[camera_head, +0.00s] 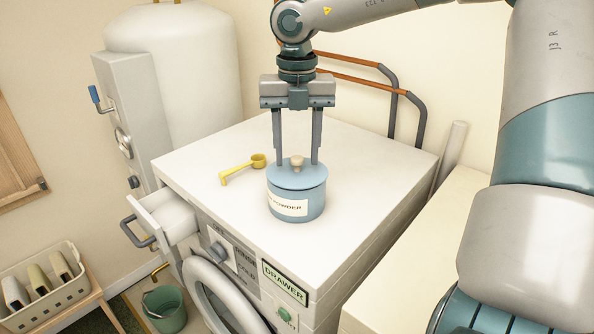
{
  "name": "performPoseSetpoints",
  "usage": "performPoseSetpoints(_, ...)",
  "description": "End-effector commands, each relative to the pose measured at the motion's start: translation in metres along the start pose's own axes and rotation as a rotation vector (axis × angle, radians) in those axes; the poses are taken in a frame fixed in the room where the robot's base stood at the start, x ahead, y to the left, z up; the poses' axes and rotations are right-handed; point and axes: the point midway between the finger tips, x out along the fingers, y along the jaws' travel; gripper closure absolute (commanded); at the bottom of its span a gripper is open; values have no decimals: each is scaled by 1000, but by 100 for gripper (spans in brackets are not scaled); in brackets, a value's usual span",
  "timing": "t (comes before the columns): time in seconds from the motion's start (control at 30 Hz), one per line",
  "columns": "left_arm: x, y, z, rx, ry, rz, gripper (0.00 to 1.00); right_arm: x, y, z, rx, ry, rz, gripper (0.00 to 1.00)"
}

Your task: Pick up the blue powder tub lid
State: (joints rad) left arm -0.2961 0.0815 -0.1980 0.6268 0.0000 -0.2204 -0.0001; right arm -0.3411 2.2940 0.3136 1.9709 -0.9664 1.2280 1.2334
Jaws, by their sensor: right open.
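The blue powder tub (285,207) stands upright on top of the white washing machine, with a white label on its front. Its blue lid (312,176) is on the tub and has a beige knob (297,163) in the middle. My right gripper (297,161) points straight down over the lid, open, with one finger on each side of the knob. The fingertips are close to the lid; I cannot tell whether they touch it. My left gripper is not in view.
A yellow scoop (242,169) lies left of the tub on the washing machine top (355,170). The detergent drawer (163,217) sticks out at the front left. A green bucket (164,309) and a basket (45,290) are lower left. Pipes rise behind.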

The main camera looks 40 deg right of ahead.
Motion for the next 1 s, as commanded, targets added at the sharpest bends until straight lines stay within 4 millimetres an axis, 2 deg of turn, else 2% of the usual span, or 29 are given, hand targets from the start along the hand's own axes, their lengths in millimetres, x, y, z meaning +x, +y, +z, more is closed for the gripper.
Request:
performPoseSetpoints(0.17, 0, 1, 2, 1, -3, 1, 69, 0, 0, 0, 0, 0, 0, 55)
performPoseSetpoints(0.2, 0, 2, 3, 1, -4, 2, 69, 0, 0, 0, 0, 0, 0, 58)
performPoseSetpoints(0.37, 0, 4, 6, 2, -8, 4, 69, 0, 0, 0, 0, 0, 0, 96)
performPoseSetpoints(0.4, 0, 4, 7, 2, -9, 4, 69, 0, 0, 0, 0, 0, 0, 100)
performPoseSetpoints(0.77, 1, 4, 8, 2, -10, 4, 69, -3, 0, 0, 0, -1, 0, 100)
performPoseSetpoints(1.0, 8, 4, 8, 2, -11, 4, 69, -23, 0, 1, 2, -4, 1, 100)
